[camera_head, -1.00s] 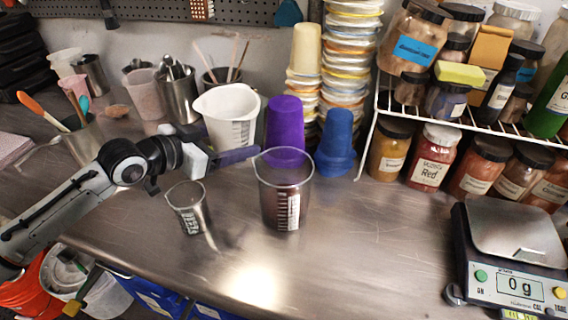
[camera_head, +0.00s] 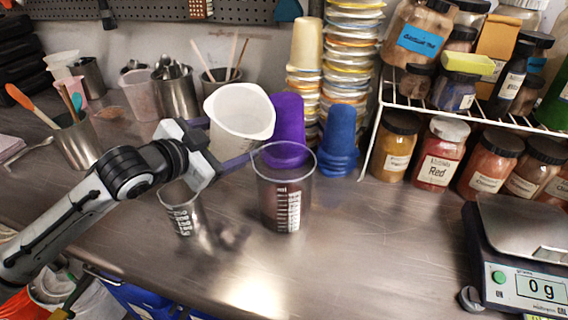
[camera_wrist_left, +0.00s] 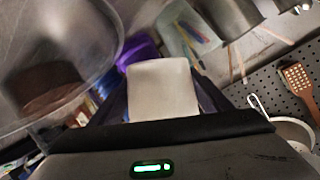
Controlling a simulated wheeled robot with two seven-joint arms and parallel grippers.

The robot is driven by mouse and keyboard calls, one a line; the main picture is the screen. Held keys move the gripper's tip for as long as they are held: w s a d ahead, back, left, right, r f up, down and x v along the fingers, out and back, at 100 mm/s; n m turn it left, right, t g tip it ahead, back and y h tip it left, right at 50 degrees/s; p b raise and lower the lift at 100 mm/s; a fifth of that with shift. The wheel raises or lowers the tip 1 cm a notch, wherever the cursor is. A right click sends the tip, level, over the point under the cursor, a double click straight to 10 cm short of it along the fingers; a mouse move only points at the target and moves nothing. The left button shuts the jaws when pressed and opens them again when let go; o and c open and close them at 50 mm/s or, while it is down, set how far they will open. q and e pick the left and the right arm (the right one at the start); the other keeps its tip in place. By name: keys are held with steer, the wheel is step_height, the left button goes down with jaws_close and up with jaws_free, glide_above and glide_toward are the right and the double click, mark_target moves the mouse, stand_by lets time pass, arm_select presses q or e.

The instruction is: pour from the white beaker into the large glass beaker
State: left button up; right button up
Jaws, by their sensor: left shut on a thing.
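The white beaker (camera_head: 238,112) is in my left gripper (camera_head: 228,158), whose fingers are shut on its side. It is raised and tilted to the right, with its wide mouth partly facing me. The large glass beaker (camera_head: 284,196) stands upright on the metal bench, just right of and below the white beaker. A dark reddish-brown tone shows through its clear wall. In the left wrist view the white beaker's wall (camera_wrist_left: 163,88) lies between my fingers, and the large glass beaker (camera_wrist_left: 60,50) fills the left side. My right gripper is not seen.
A small glass beaker (camera_head: 182,212) stands close under my left wrist. Purple cups (camera_head: 288,135) and blue cups (camera_head: 338,140) stand behind the glass beaker. A scale (camera_head: 520,262) reading 0 g is at right. The front middle bench is clear.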

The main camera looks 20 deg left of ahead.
mark_target(240, 111)
arm_select(q)
steer(key=shift+d+r, duration=0.15)
steer(key=shift+r, duration=0.25)
steer(key=shift+s+d+r+m, duration=0.15)
steer(key=shift+r+m, duration=0.15)
steer(key=shift+r, duration=0.3)
steer(key=shift+d+r+m, duration=0.1)
steer(key=shift+r+m, duration=0.2)
steer(key=shift+r, duration=0.3)
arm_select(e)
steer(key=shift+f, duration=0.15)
arm_select(q)
steer(key=shift+t+y+b, duration=0.3)
steer(key=shift+b, duration=0.35)
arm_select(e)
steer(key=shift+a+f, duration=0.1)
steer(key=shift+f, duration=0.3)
arm_select(q)
steer(key=shift+m+b, duration=0.4)
steer(key=shift+b, duration=0.05)
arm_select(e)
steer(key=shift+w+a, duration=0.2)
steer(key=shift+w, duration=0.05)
arm_select(q)
steer(key=shift+b, duration=0.4)
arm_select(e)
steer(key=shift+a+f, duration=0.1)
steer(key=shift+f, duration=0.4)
